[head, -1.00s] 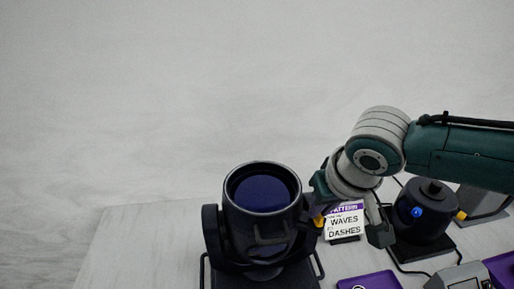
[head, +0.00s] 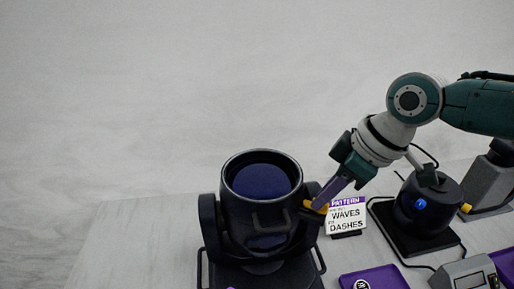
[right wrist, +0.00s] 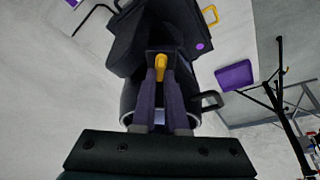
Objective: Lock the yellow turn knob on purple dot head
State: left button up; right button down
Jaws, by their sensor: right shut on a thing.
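A large black stage-light head (head: 262,205) stands in its yoke at the front of the table. Its yellow turn knob (head: 317,207) is on its right side. My right gripper (head: 319,203) comes down from the upper right with its fingertips at this knob. In the right wrist view the two fingers (right wrist: 161,76) are shut on the yellow knob (right wrist: 161,63). A purple dot (right wrist: 200,46) shows on the black yoke or base beside it. The knob's exact turn angle is hard to tell. My left gripper is not in view.
A white sign reading "WAVES DASHES" (head: 346,214) stands right behind the knob. A smaller black light (head: 432,195) with a blue knob, a purple card (head: 373,281) and a grey box (head: 464,275) lie to the right. The table's left part is bare.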

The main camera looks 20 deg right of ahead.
jog(key=shift+f+n+b, duration=0.1)
jog(key=shift+n+b, duration=0.2)
jog(key=shift+n, duration=0.2)
jog(key=shift+g, duration=0.3)
jog(key=c, duration=0.9)
grip_release()
jog(key=shift+c, duration=0.2)
jog(key=v, duration=1)
jog(key=shift+b, duration=0.4)
jog(key=shift+d, duration=0.1)
